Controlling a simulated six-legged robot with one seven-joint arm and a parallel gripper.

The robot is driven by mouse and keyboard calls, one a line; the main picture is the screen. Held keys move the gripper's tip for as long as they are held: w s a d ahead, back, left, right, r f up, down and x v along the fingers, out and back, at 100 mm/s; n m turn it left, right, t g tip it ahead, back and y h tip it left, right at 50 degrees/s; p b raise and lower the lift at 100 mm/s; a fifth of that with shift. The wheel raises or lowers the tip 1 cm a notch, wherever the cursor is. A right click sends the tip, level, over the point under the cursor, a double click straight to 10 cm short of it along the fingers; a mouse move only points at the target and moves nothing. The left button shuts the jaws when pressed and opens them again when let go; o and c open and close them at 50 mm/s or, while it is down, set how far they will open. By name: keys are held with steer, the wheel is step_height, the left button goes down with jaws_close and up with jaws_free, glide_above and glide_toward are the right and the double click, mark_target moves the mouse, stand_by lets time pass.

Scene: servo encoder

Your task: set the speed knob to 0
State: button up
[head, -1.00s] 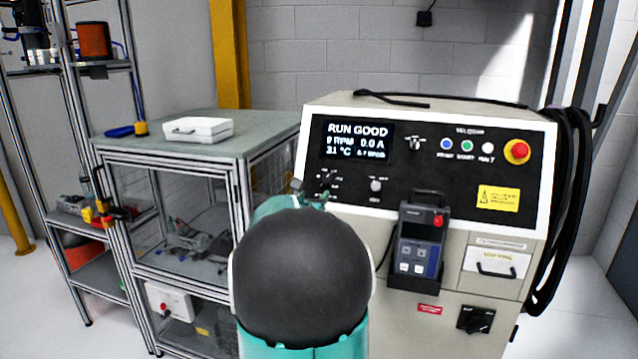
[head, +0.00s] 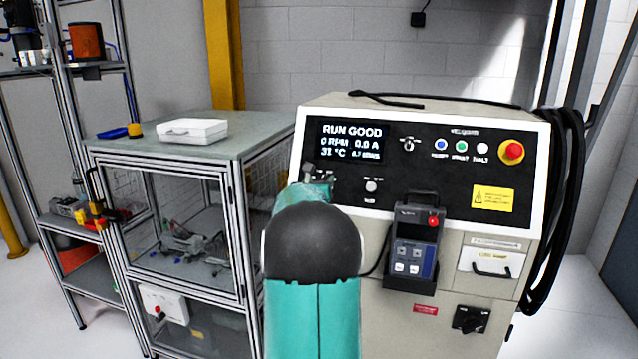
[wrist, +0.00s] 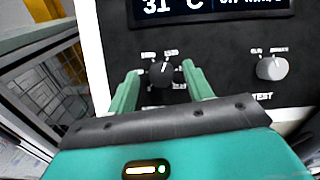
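A black knob (wrist: 163,76) with small position labels around it is on the black panel in the wrist view. Its white pointer line is aimed up, slightly right. The labels are too blurred to read, so I cannot tell whether it is the speed knob. My gripper (wrist: 163,72) is open, with one teal finger on each side of this knob; I cannot tell if they touch it. In the head view my arm hides most of this knob. The display (head: 352,142) reads RUN GOOD, 0 RPM, 0.0 A, 31 °C.
A silver knob (wrist: 271,67) marked TEST sits to the right; it also shows in the head view (head: 371,186). A red stop button (head: 512,151), coloured buttons and a handheld pendant (head: 415,243) are further right.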

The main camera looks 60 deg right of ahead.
steer(key=c, duration=0.9)
